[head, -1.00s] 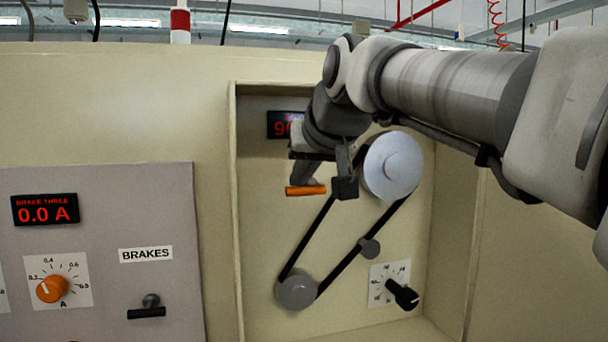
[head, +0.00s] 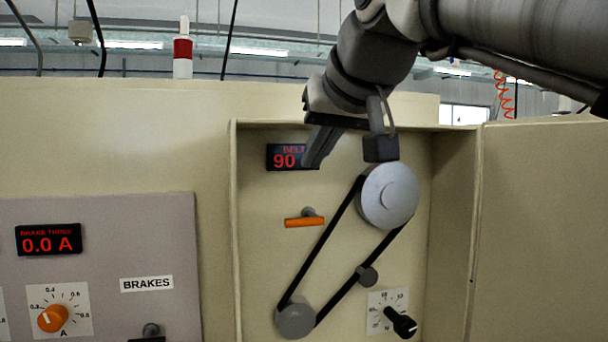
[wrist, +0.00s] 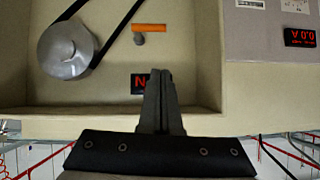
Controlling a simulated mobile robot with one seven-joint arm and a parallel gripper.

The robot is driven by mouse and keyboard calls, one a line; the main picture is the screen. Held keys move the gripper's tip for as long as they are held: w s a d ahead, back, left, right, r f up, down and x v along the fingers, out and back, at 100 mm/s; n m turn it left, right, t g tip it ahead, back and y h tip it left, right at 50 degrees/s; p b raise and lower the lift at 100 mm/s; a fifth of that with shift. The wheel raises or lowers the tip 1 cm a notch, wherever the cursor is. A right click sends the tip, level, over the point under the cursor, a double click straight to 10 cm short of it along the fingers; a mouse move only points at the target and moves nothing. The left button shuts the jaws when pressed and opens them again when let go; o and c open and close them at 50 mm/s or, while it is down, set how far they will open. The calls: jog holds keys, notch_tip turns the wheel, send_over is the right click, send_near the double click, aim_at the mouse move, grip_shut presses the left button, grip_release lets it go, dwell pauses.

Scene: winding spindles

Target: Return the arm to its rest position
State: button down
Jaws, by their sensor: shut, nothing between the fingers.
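My gripper (head: 318,150) is shut and empty in the head view. It hangs from my arm in front of the upper part of the open belt box, and its fingers cover part of the red BELT display (head: 285,157). In the wrist view my gripper's shut fingers (wrist: 160,85) point into the box, with the display (wrist: 139,83) beside their tips. The orange-handled lever (head: 304,222) is below my gripper and apart from it; it also shows in the wrist view (wrist: 149,28).
A large grey pulley (head: 388,196) and a small one (head: 295,320) carry a black belt. A black knob (head: 401,322) is at lower right. The box door (head: 540,215) stands open at right. The brake panel (head: 110,235) is at left. Open space lies above the cabinet.

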jog(key=shift+s+d+r, duration=0.1)
jog(key=shift+s+r, duration=0.2)
jog(key=shift+s, duration=0.15)
jog(key=s+d+f+m+g+h, duration=0.1)
jog(key=s+d+f, duration=0.3)
jog(key=f, duration=0.9)
jog(key=s+d+f+g+h+b, duration=0.1)
jog(key=s+d+f, duration=0.3)
jog(key=f, duration=0.9)
jog(key=s+d+f+m+g+h+b, duration=0.1)
jog(key=s+d+f+g, duration=0.2)
jog(key=s+f, duration=0.4)
notch_tip(320, 180, down, 6)
jog(key=shift+s+d+f+m+h, duration=0.1)
jog(key=shift+s+d+m+h, duration=0.25)
jog(key=shift+d, duration=0.25)
jog(key=shift+s, duration=0.15)
